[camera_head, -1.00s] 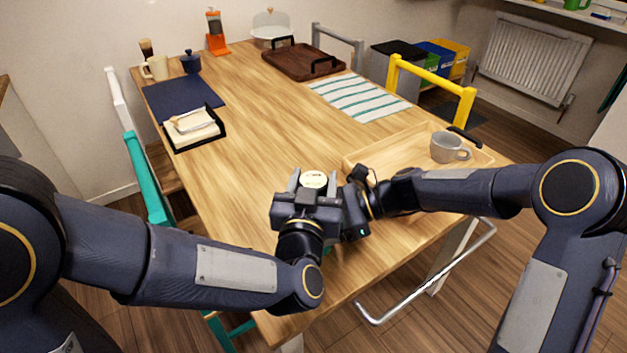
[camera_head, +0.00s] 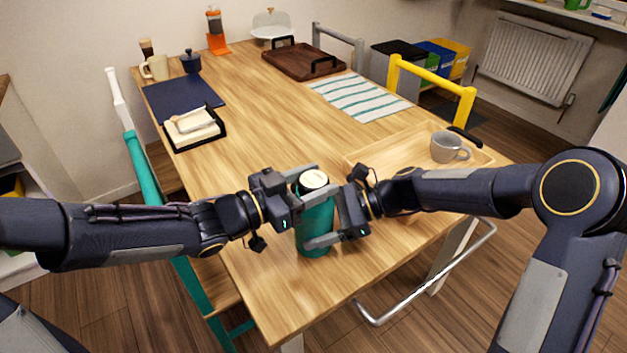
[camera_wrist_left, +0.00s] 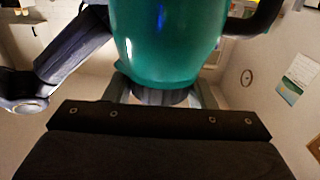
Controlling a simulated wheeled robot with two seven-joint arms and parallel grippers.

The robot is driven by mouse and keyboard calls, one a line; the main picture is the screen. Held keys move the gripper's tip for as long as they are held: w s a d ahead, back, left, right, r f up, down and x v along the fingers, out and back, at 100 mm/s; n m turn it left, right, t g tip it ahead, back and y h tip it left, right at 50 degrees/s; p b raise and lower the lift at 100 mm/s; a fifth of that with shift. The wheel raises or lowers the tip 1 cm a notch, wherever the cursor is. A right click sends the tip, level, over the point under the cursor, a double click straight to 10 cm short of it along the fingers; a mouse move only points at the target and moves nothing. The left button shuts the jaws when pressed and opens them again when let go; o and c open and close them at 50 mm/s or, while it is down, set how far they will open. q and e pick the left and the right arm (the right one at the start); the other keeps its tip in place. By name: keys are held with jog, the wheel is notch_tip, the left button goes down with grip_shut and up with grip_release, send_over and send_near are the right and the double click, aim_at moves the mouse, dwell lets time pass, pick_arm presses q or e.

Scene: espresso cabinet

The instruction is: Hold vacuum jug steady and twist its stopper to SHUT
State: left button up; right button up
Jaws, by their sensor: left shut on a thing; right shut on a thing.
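The green vacuum jug (camera_head: 317,222) stands upright at the table's near edge. Its stopper (camera_head: 314,180) has a cream top; its marking is too small to read. My left gripper (camera_head: 311,184) comes in from the left, shut on the stopper. In the left wrist view the jug (camera_wrist_left: 165,45) appears upside down, with the dark ribbed stopper (camera_wrist_left: 160,96) between the fingers. A black handle (camera_wrist_left: 262,18) shows there at the jug's side. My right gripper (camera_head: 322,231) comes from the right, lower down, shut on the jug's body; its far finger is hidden.
A black napkin holder (camera_head: 212,137), navy mat (camera_head: 182,98) and striped cloth (camera_head: 358,98) lie farther back. The table's middle is clear.

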pick_arm(q)
jog(key=shift+w+r+m+g+h, duration=0.15)
jog(key=shift+m+g+h, duration=0.5)
jog(key=shift+g, duration=0.35)
pick_arm(e)
jog(key=shift+s, duration=0.15)
pick_arm(q)
jog(key=o, duration=1)
jog(key=shift+s+a, duration=0.1)
jog(key=shift+s, duration=0.1)
jog(key=v, duration=1.1)
jog(key=shift+s+a, duration=0.1)
jog(key=shift+a, duration=0.3)
pick_arm(e)
jog(key=o, duration=1.6)
jog(key=shift+d, duration=0.1)
